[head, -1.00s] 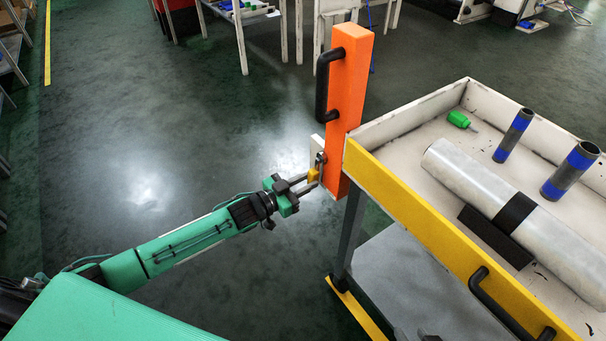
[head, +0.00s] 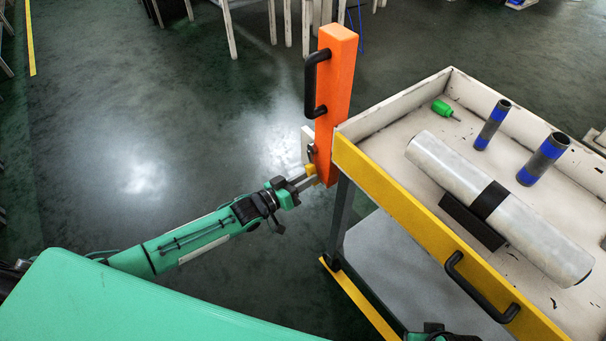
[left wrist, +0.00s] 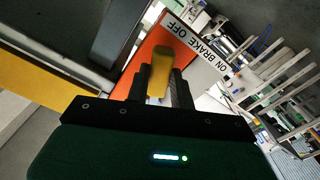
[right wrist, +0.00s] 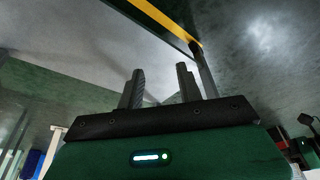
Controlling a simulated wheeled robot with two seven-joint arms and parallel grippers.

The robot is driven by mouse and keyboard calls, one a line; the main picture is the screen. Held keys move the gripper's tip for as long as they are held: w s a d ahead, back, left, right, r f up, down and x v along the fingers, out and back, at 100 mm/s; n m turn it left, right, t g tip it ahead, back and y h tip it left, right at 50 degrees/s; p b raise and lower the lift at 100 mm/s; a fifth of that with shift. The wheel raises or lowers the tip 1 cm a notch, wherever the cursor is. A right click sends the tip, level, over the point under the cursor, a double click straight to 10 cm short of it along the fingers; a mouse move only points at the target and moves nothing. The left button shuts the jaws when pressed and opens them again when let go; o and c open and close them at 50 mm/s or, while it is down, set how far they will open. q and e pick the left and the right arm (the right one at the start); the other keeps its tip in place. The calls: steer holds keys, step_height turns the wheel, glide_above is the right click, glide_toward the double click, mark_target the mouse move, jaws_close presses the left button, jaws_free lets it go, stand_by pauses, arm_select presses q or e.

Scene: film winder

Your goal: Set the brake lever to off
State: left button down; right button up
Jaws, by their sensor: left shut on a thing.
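The brake lever's yellow knob (head: 309,170) is low on the near left face of an orange upright post (head: 335,95) at the cart's corner. My left gripper (head: 302,180) is shut on this knob. In the left wrist view the yellow knob (left wrist: 160,75) sits between the two dark fingers. A white label (left wrist: 198,42) reading "ON BRAKE OFF" lies just beyond it. Which word the lever points at cannot be told. My right gripper (right wrist: 160,85) is open and empty in the right wrist view, below the cart's underside.
The cart's tray (head: 385,118) holds a large pale roll (head: 455,165), two dark tubes with blue bands and a green tool (head: 441,106). Black handles stick out from the post and the yellow front rail (head: 395,195). Open floor (head: 150,130) lies to the left.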

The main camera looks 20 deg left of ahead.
arm_select(q)
steer(key=shift+d+r+n, duration=0.1)
steer(key=shift+d+n, duration=0.05)
steer(key=shift+n, duration=0.15)
arm_select(e)
steer(key=shift+f, duration=0.5)
arm_select(q)
steer(key=shift+s, duration=0.1)
steer(key=c, duration=1.2)
jaws_free()
steer(key=v, duration=1.3)
steer(key=shift+s+a+p, duration=0.25)
steer(key=shift+s+p, duration=0.05)
steer(key=shift+p, duration=0.15)
arm_select(e)
steer(key=shift+f, duration=0.7)
